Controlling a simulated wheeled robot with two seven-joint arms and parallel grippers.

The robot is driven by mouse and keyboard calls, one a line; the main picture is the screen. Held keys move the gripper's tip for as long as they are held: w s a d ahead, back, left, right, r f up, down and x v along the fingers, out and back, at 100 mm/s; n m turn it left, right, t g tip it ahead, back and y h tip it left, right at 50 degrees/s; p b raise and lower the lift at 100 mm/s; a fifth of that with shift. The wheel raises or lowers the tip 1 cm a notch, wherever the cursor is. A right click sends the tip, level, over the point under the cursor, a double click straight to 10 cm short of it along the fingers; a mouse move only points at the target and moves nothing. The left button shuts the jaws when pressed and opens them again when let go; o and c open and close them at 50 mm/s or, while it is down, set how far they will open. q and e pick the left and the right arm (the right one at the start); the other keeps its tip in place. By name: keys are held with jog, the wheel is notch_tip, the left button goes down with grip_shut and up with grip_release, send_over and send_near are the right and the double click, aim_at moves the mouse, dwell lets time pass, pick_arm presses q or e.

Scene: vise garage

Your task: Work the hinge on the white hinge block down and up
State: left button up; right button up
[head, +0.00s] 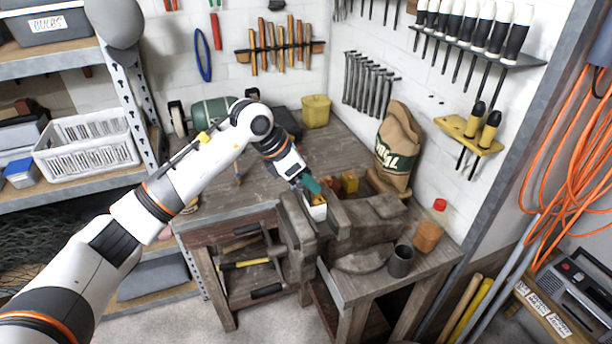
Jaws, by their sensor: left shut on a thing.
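The white hinge block (317,212) sits at the jaws of the grey vise (360,222) on the wooden workbench. My left arm reaches in from the left, and my left gripper (309,187) is at the top of the block. The gripper is shut on a small part there, seemingly the hinge, though the fingers hide most of it. A teal piece (312,184) shows beside the fingers. How far the hinge is turned cannot be made out. My right gripper is not in view.
A dark cup (401,260) and a red-capped orange bottle (430,232) stand to the right. Shelves (95,190) are at left.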

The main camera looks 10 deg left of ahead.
pick_arm(q)
jog(key=o, duration=1.4)
jog(key=b+v, duration=0.4)
jog(key=v, duration=0.8)
jog(key=shift+d+f, duration=0.1)
